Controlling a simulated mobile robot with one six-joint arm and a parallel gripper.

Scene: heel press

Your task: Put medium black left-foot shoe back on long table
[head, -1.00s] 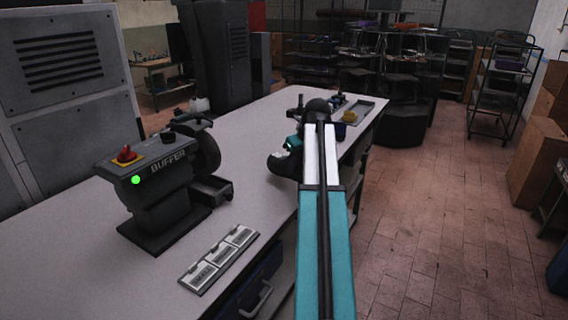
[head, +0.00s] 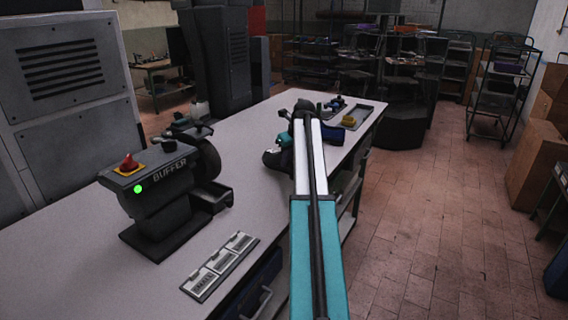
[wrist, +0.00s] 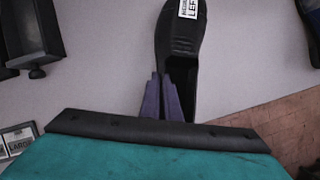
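The black shoe (wrist: 182,45) is in the wrist view, toe up the picture, with a white tag reading LEFT on it; the smaller line on the tag is hard to read. My gripper's purple fingers (wrist: 161,85) are close together at the shoe's rear opening and look shut on its side wall. In the head view the dark shoe (head: 271,159) shows only partly beside my wrist, over the long table (head: 240,150). I cannot tell whether its sole touches the tabletop.
The buffer machine (head: 160,195) stands at the table's left. Size cards (head: 220,266) lie near the front edge. A grey tray (head: 357,116) and a yellow item (head: 348,121) are at the far end. Bare tabletop lies between. Racks (head: 500,85) stand beyond the tiled floor.

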